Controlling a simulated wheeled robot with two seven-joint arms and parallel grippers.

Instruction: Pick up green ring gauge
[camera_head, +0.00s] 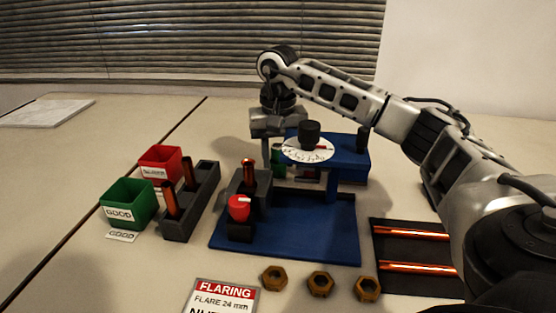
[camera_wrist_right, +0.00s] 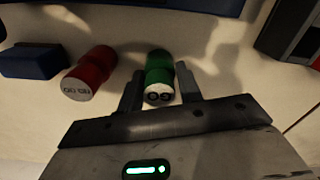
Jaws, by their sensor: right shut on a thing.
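The green ring gauge (camera_wrist_right: 159,72) is a small green cylinder with a pale lettered end face. It lies between the two fingers of my right gripper (camera_wrist_right: 158,80), which is shut on it. In the head view the green gauge (camera_head: 278,157) shows partly behind the blue stand, below my right gripper (camera_head: 273,152). I cannot tell whether it touches the table. A red gauge (camera_wrist_right: 90,73) with a pale lettered end lies to the left of it in the wrist view, apart from the fingers. My left gripper is not in view.
The blue rig (camera_head: 285,235) with its round dial (camera_head: 307,150) stands just in front of my right gripper. A green bin (camera_head: 128,203), a red bin (camera_head: 160,165) and a dark rack (camera_head: 205,195) stand left. Brass nuts (camera_head: 320,284) and a dark copper-tube tray (camera_head: 405,275) are in front.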

